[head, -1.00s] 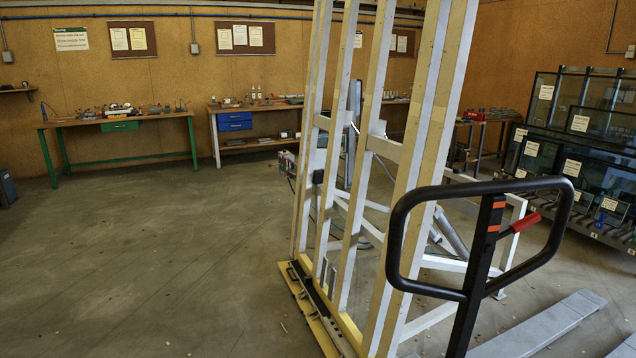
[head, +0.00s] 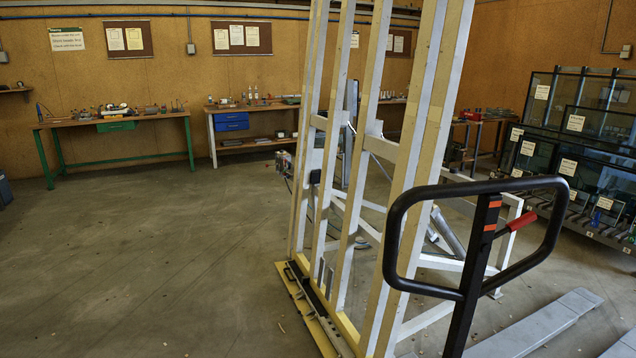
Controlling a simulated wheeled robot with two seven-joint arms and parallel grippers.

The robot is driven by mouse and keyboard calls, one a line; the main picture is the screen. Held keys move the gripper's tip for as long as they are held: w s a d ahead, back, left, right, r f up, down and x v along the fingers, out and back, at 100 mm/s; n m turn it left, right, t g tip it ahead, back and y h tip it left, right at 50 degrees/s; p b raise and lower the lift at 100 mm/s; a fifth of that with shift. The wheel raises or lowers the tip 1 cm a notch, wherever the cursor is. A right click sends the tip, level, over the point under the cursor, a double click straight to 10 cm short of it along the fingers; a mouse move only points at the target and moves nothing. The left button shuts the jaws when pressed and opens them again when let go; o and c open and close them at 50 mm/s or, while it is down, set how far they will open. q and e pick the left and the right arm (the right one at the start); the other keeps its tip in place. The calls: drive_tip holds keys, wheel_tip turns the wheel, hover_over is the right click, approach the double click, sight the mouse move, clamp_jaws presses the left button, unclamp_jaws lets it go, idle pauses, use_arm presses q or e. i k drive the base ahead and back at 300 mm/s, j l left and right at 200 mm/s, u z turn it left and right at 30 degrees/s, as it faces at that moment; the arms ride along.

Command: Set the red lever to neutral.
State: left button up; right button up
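The red lever (head: 522,221) is at the right in the head view. It sits inside the black loop handle (head: 398,215) of a pallet truck, on the right side of the black handle post (head: 477,262). The lever's red grip points right and slightly up from the post. Orange marks show on the post beside it. Which setting the lever is in, I cannot tell. Neither of my grippers is in view.
A tall tilting frame of pale beams (head: 340,190) stands just behind and left of the handle. Grey forks (head: 540,325) lie low at the right. A glass rack (head: 570,150) stands at the far right. Workbenches (head: 120,121) line the back wall. The left floor is clear.

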sight(530, 216)
drive_tip(key=z, duration=1.45)
